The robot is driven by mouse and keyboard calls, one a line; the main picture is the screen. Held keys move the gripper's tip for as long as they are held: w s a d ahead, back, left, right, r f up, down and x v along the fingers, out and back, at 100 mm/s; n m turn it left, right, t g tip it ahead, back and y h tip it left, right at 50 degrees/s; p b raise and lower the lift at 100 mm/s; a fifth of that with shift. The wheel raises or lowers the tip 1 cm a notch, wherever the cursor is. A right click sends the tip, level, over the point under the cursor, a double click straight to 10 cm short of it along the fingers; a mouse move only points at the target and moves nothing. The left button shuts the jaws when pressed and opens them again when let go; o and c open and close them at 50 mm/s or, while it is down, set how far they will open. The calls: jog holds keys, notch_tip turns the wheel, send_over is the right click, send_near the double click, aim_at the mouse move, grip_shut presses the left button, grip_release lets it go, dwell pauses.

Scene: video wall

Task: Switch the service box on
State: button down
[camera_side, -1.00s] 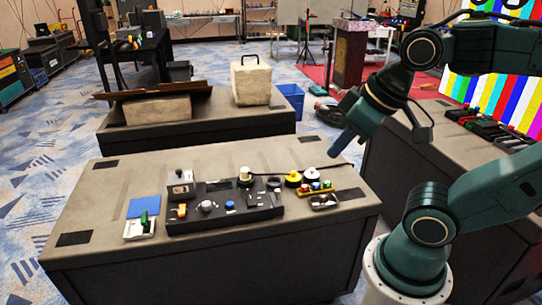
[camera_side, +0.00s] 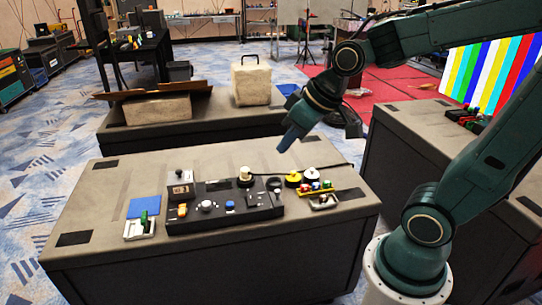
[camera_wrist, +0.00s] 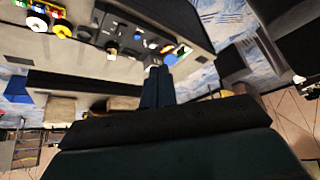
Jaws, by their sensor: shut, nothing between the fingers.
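The service box (camera_side: 262,211) is a dark flat panel lying on the grey table, with several knobs, a blue button (camera_side: 230,205), a yellow-orange switch (camera_side: 182,210) and a tall cream-topped knob (camera_side: 245,174). Which control switches it on I cannot tell. In the wrist view the panel (camera_wrist: 125,37) shows near the top, seen upside down. My gripper (camera_side: 283,148) hangs in the air above and behind the panel's right end, touching nothing. In the wrist view its fingers (camera_wrist: 158,72) are together with nothing between them.
On the table are a blue mat (camera_side: 144,206), a tray with a green item (camera_side: 140,228), yellow round pieces (camera_side: 293,178) and a small tray (camera_side: 324,201). A second table (camera_side: 190,132) stands behind, with a beige case (camera_side: 251,81). The table's front strip is clear.

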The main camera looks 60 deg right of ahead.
jog(key=w+d+f+m+t+y, duration=0.15)
jog(key=w+d+f, duration=0.25)
jog(key=w+f, duration=0.6)
jog(key=m+t, duration=0.2)
jog(key=m, duration=0.1)
send_over(254, 198)
jog(key=s+a, duration=0.1)
notch_tip(254, 198, down, 10)
jog(key=shift+f, duration=0.2)
jog(key=shift+a+f, duration=0.1)
jog(key=shift+w+d+f, duration=0.15)
jog(key=shift+f, duration=1.25)
jog(key=shift+w+d+f, duration=0.1)
jog(key=shift+d+f, duration=0.1)
jog(key=shift+f, duration=1.25)
jog(key=shift+w+d+f, duration=0.15)
jog(key=shift+f, duration=1.25)
jog(key=shift+w+f, duration=0.1)
jog(key=shift+f, duration=0.7)
jog(key=shift+r, duration=0.15)
jog(key=shift+r, duration=0.65)
